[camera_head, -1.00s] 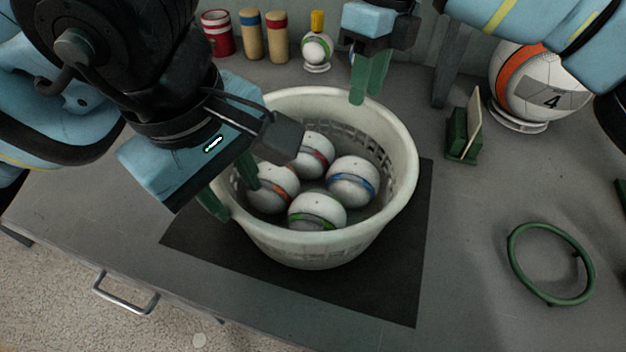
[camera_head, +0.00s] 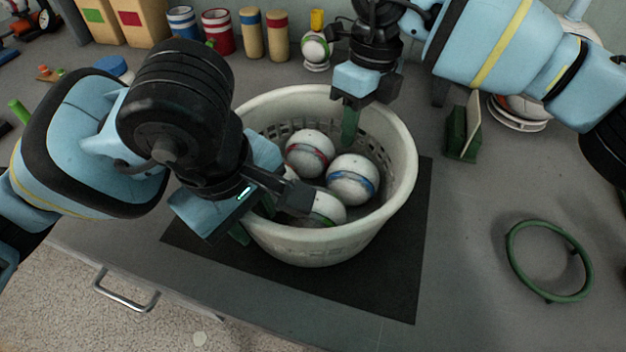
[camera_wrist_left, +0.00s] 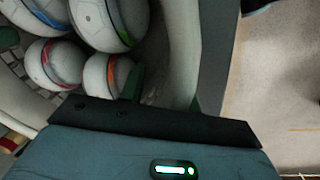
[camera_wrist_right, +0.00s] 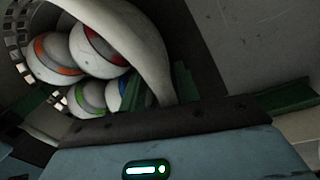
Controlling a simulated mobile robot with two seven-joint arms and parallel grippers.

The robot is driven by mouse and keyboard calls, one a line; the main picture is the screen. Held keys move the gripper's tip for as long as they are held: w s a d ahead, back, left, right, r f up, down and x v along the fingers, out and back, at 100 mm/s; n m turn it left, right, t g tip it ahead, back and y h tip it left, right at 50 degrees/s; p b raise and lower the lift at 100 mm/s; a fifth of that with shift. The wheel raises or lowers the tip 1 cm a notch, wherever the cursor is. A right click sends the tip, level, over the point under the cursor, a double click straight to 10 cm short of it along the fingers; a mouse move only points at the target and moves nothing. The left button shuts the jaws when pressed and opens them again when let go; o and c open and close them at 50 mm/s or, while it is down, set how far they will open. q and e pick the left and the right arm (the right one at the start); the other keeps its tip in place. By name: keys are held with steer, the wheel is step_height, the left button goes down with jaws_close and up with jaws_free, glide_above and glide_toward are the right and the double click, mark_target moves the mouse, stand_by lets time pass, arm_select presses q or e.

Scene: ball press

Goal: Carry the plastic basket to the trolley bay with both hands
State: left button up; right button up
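The white plastic basket (camera_head: 330,248) stands upright on a dark mat, with several white striped balls (camera_head: 352,180) inside. My left gripper (camera_head: 254,220) is at its near-left rim, one green finger inside and one outside. In the left wrist view the basket wall (camera_wrist_left: 172,60) passes between these spread fingers. My right gripper (camera_head: 352,122) reaches down at the far rim, one finger showing inside. In the right wrist view the rim (camera_wrist_right: 150,55) runs between its two green fingers (camera_wrist_right: 163,88). Both look open around the wall; firm contact is not visible. My left gripper hides part of the balls.
The dark mat (camera_head: 395,270) lies on the grey table. Cans (camera_head: 217,32), cylinders (camera_head: 277,36) and a ball on a stand (camera_head: 316,46) line the back. A green holder (camera_head: 460,132) and a green ring (camera_head: 550,262) are on the right. No trolley bay is identifiable.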

arm_select(q)
jaws_close()
arm_select(e)
jaws_close()
arm_select(q)
steer(key=shift+r, duration=0.1)
arm_select(e)
steer(key=shift+r, duration=0.15)
